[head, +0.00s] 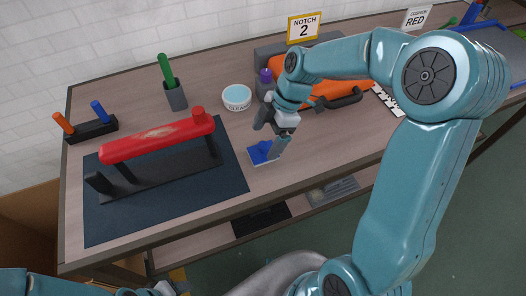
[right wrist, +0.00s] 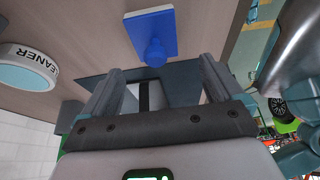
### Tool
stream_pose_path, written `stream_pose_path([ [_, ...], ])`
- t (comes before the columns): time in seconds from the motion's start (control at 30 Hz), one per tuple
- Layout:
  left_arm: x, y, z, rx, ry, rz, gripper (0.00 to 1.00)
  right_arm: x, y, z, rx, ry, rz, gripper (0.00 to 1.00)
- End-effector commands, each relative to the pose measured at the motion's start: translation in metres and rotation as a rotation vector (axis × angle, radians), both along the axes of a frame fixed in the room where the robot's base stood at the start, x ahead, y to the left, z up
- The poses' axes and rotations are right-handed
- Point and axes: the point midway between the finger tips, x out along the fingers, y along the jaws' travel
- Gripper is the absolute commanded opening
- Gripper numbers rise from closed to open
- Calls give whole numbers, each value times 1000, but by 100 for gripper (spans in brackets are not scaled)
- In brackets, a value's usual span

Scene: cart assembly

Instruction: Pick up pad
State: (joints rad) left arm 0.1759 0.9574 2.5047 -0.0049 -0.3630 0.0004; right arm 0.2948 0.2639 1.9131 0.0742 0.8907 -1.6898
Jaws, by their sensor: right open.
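The blue pad (head: 262,153) lies flat on the wooden table, just right of the dark mat. It also shows in the right wrist view (right wrist: 150,35) as a blue plate with a lighter edge and a round blue knob. My right gripper (head: 271,135) is open and empty, close above the pad in the head view. In the right wrist view its two fingers (right wrist: 157,82) are spread, and the knob is beyond the gap between them. Parts of my left arm show at the bottom left of the head view, but its jaws are not visible.
A white CLEANER dish (head: 237,97) stands behind the pad. A red bar (head: 158,137) on a black stand sits on the dark mat (head: 222,190). An orange object (head: 330,88) lies behind my right arm. The table's front edge is near the pad.

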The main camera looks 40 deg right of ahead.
Motion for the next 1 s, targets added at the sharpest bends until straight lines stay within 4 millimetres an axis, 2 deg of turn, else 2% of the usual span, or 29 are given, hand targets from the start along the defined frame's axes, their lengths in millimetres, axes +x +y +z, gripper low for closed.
stream_pose_path([
  [0.17, 0, 0, 1, 0, 0, 0, 58, 3, 4, -15, 1, 3, 1, 94],
  [0.4, 0, 0, 3, 0, 0, 0, 58, 7, 14, -49, 1, 2, 2, 94],
  [0.67, 0, 0, 3, 0, 0, 0, 58, 8, 15, -54, -1, -1, 1, 94],
  [0.7, 0, 0, 3, 0, 0, 0, 58, 8, 15, -54, 0, -1, 1, 90],
  [0.87, 0, 0, 3, 0, 0, 0, 58, 8, 15, -54, 0, -1, 1, 38],
  [0.9, 0, 0, 3, 0, 0, 0, 58, 8, 15, -54, 0, -1, 1, 32],
  [1.0, 0, 0, 3, 0, 0, 0, 58, 8, 15, -53, -1, -2, 0, 32],
])
